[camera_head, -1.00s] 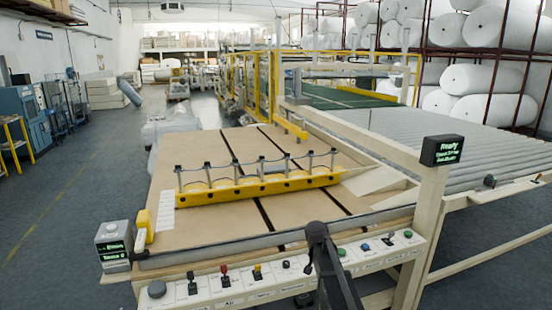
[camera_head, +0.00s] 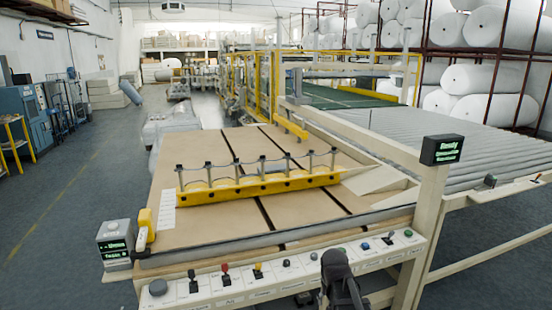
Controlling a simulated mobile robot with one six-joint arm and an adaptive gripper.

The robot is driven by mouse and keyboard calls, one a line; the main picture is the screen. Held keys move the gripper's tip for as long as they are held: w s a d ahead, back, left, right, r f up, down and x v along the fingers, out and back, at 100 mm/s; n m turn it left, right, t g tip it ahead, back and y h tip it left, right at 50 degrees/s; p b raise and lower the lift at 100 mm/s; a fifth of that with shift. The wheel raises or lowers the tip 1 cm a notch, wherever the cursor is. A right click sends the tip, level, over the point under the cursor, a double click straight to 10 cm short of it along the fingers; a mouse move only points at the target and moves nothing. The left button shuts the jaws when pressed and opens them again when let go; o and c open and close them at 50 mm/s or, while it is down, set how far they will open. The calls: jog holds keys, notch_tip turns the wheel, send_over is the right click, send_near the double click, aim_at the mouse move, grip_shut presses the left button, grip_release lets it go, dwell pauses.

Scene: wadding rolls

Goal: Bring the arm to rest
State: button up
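A dark part of my arm (camera_head: 338,280) shows at the bottom edge, right of centre, in front of the control panel (camera_head: 232,283). It hides a small part of that panel. My gripper's fingertips do not show, so I cannot see whether it holds anything. The panel carries several levers and buttons, among them a red lever (camera_head: 225,273) and a yellow lever (camera_head: 258,270). No contact between my arm and the panel can be made out.
Behind the panel is a brown board table (camera_head: 205,232) with a yellow bar (camera_head: 262,187) across it. A post with a dark display (camera_head: 442,149) stands to the right. A grey roller bed (camera_head: 425,135) lies beyond. Open floor (camera_head: 60,230) is at left.

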jog(key=s+n+g+y, duration=0.1)
jog(key=s+n, duration=0.1)
jog(key=s, duration=0.9)
jog(key=shift+s+g, duration=0.2)
jog(key=shift+g, duration=0.1)
jog(key=shift+a+f, duration=0.1)
jog(key=shift+a, duration=0.05)
